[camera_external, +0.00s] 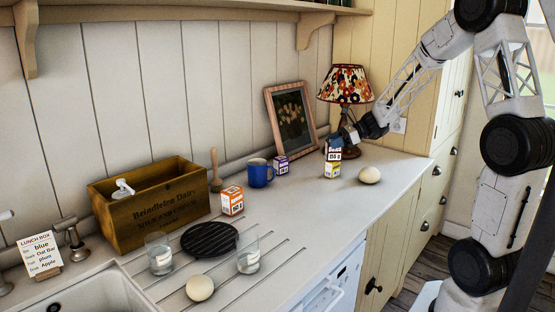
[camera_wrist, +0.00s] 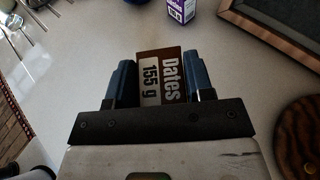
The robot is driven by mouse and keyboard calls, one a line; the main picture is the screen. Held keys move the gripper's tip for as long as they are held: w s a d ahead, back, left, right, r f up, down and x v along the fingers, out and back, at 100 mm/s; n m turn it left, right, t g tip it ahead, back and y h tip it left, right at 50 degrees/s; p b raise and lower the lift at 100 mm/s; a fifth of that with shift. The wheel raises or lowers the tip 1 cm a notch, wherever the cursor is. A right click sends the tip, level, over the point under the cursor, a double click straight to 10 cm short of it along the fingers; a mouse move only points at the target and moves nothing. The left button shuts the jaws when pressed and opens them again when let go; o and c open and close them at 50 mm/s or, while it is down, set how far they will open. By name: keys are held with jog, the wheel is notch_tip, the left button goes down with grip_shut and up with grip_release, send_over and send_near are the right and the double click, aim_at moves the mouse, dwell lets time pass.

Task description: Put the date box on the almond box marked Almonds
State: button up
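The date box (camera_wrist: 160,78) shows in the wrist view with a brown "Dates" panel and a white "155 g" panel. It sits between the two dark blue fingers of my gripper (camera_wrist: 160,88), which close on its sides. In the external view my gripper (camera_external: 337,141) reaches from the right to a small box column (camera_external: 333,155) with white and yellow faces below the blue finger. Where the date box ends in that column, and whether it touches a box beneath, I cannot tell. No "Almonds" marking is readable.
An orange box (camera_external: 232,201), a purple box (camera_external: 281,165) and a blue mug (camera_external: 260,173) stand to the left. A lamp (camera_external: 346,88) and picture frame (camera_external: 289,118) stand behind. An egg (camera_external: 369,175) lies just right of the column.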

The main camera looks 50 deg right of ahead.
jog(key=o, duration=0.4)
jog(key=shift+r, duration=0.15)
jog(key=v, duration=1.2)
dwell(0.7)
jog(key=s+a+r+n+g+h, duration=0.1)
jog(key=s+a+n+g, duration=0.2)
jog(key=s+a+n, duration=0.5)
jog(key=s+a+r+n+g+h, duration=0.15)
jog(key=a+n+g, duration=0.25)
jog(key=a, duration=0.8)
jog(key=s+a+n+h, duration=0.3)
jog(key=s+a+n, duration=0.1)
jog(key=s+n, duration=0.3)
jog(key=s+a+n+h, duration=0.4)
jog(key=s+n, duration=0.3)
jog(key=s, duration=0.2)
jog(key=shift+s+a+n, duration=0.35)
jog(key=shift+a+n, duration=0.05)
